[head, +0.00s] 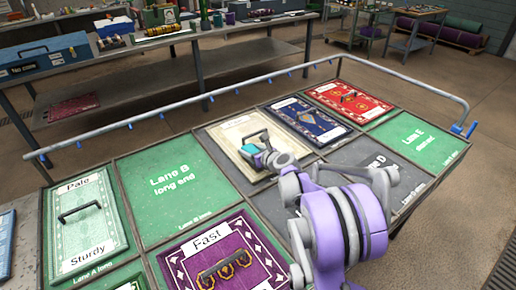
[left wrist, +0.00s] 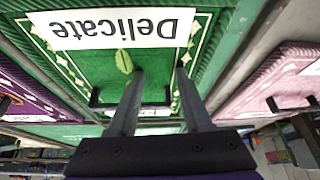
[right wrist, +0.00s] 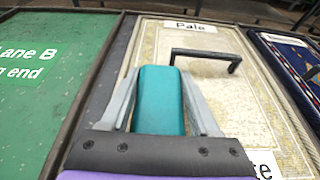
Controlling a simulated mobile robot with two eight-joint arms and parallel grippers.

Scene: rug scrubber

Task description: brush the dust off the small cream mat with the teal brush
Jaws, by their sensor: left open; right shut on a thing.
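The small cream mat (head: 232,134) lies flat in a lane of the bench, with a "Pale" label and a dark handle; it fills much of the right wrist view (right wrist: 278,120). Dust cannot be told from its mottled pattern. My right gripper (right wrist: 160,75) is shut on the teal brush (right wrist: 160,105), over the mat's left side. The brush also shows in the head view (head: 250,149); its bristles are hidden, so contact is unclear. My left gripper (left wrist: 160,73) is open and empty over a green "Delicate" mat (left wrist: 95,72), its fingers near that mat's black handle.
A blue mat (head: 308,122) and a red mat (head: 348,98) lie right of the cream one. A purple "Fast" mat (head: 222,258) lies in front, and a green "Sturdy" mat (head: 85,222) at left. Lane B (head: 175,185) is bare. A rail (head: 250,82) runs along the back.

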